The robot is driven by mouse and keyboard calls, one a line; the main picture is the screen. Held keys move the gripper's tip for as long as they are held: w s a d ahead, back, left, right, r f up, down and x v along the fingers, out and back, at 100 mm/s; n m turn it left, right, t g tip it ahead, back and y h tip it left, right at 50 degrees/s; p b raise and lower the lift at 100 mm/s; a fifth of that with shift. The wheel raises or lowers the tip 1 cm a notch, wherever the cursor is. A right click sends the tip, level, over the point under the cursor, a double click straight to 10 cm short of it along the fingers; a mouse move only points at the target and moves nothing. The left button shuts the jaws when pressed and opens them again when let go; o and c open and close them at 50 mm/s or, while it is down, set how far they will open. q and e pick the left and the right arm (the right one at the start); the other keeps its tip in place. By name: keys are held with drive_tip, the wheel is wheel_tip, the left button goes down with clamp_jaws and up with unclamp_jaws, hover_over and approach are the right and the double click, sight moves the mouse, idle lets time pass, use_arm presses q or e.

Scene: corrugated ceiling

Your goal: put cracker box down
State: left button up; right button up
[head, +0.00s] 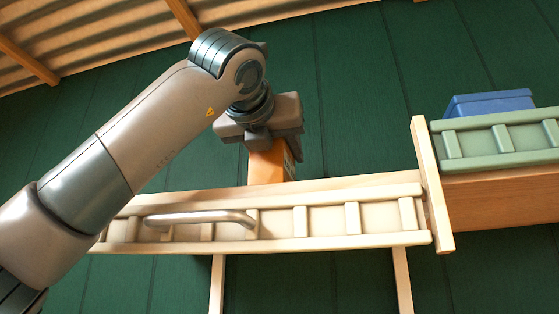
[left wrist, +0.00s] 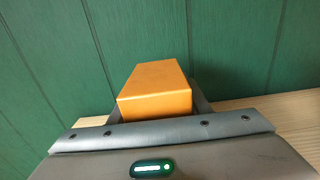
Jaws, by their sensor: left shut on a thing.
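The cracker box is an orange box (head: 267,165) below my left gripper (head: 264,146) in the head view. It also shows in the left wrist view (left wrist: 157,90), between the fingers of my left gripper (left wrist: 157,110). My left gripper is shut on the box and points down. The box stands behind the front rail of a cream wooden shelf (head: 330,220), which hides its lower end. I cannot tell whether the box touches the shelf surface. My right gripper is not in view.
A curved metal handle (head: 200,217) is on the shelf's front, left of the box. At the right, a green slatted rail (head: 497,142) has a blue box (head: 490,103) behind it. A wooden post (head: 432,185) stands between the two. A green panelled wall (head: 350,100) is behind.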

sight(274, 163)
use_arm(q)
drive_tip(key=shift+f, duration=0.85)
drive_tip(key=shift+f, duration=0.1)
drive_tip(key=shift+f, duration=0.1)
drive_tip(key=o, duration=1.4)
drive_tip(key=shift+r, duration=0.25)
drive_tip(key=b+v, duration=0.6)
drive_tip(key=v, duration=0.6)
